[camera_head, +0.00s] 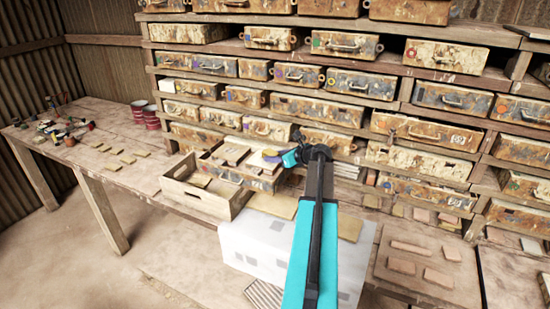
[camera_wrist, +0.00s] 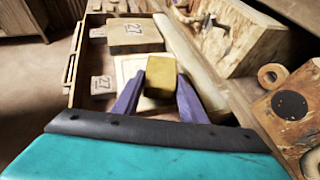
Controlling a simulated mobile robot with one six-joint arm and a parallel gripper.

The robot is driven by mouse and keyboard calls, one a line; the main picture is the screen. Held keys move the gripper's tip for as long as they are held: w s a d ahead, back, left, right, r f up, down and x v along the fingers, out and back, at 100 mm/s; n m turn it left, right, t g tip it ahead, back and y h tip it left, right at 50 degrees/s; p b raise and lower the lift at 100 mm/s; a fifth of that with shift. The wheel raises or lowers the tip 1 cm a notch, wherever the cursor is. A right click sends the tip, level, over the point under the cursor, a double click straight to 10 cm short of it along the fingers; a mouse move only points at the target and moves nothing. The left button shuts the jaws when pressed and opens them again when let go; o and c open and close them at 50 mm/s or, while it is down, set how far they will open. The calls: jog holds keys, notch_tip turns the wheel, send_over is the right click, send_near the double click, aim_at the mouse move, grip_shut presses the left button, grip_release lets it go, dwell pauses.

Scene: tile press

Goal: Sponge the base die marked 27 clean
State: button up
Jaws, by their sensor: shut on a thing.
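My gripper (camera_wrist: 161,84) has purple fingers shut on a yellow sponge (camera_wrist: 161,70). In the head view my gripper (camera_head: 274,157) is over the right part of an opened drawer (camera_head: 262,184). Under the sponge in the wrist view lies a pale flat piece with a raised border (camera_wrist: 127,68); I cannot tell if the sponge touches it. A tan block marked 27 (camera_wrist: 137,46) lies just beyond it. The sponge hides part of the pale piece.
A wooden crate (camera_head: 176,190) stands left of the drawer. The drawer rack (camera_head: 300,75) rises behind. A white block (camera_head: 250,236) stands in front. Flat tiles lie on the left bench (camera_head: 95,165) and at right (camera_head: 400,266). Red tins (camera_head: 151,118) stand at the back left.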

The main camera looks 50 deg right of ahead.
jog(key=shift+s+a+f, duration=0.1)
jog(key=shift+s+a, duration=0.1)
jog(key=shift+a, duration=0.55)
jog(key=shift+s+a, duration=0.15)
jog(key=shift+a, duration=0.6)
jog(key=shift+d, duration=0.1)
jog(key=shift+w+d, duration=0.15)
jog(key=shift+d, duration=0.55)
jog(key=shift+w+d, duration=0.15)
jog(key=shift+d, duration=0.55)
jog(key=shift+s+a, duration=0.15)
jog(key=shift+a, duration=0.75)
jog(key=shift+a, duration=0.15)
